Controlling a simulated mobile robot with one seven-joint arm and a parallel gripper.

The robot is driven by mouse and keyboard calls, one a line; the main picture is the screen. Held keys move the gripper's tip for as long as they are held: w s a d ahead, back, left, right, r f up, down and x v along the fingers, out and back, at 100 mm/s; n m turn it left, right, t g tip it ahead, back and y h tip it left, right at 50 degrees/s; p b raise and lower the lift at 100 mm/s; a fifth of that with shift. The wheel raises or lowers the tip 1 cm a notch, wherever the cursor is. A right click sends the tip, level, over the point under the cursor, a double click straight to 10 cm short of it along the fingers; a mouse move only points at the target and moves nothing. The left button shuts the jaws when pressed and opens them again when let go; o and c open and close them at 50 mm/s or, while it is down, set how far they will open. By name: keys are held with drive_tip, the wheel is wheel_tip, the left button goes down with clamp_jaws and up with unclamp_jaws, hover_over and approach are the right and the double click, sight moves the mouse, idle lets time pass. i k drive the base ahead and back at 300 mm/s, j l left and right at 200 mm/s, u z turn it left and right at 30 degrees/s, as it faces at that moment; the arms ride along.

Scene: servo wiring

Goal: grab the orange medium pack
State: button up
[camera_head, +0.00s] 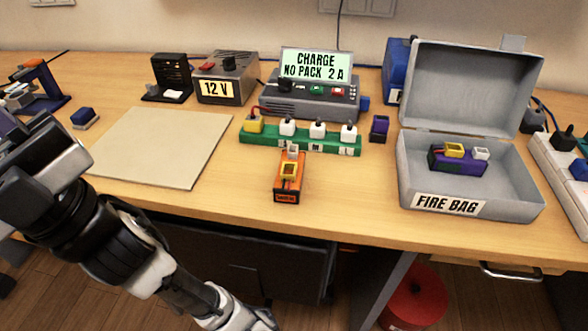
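The orange pack (287,186) lies on the wooden desk, in front of the green strip and near the middle of the picture. It has a yellow connector and a smaller white connector at its far end, and a dark label on its near face. Nothing covers it. My arm enters at the lower left, to the left of the pack and apart from it. My gripper cannot be made out in this view.
A green strip (330,147) with several plugs stands behind the pack, before the charger (310,100). An open grey fire bag (472,208) holding a purple pack (458,165) is at right. A beige mat (160,150) lies at left. Desk around the orange pack's front is clear.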

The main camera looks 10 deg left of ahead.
sight(288, 183)
drive_tip(key=k+l+u, duration=0.1)
drive_tip(key=l+u, duration=0.3)
drive_tip(key=k+l+u, duration=0.15)
drive_tip(key=u, duration=0.2)
drive_tip(key=k+l+u, duration=0.15)
drive_tip(key=u, duration=0.25)
drive_tip(key=i+l, duration=0.1)
drive_tip(key=i, duration=0.4)
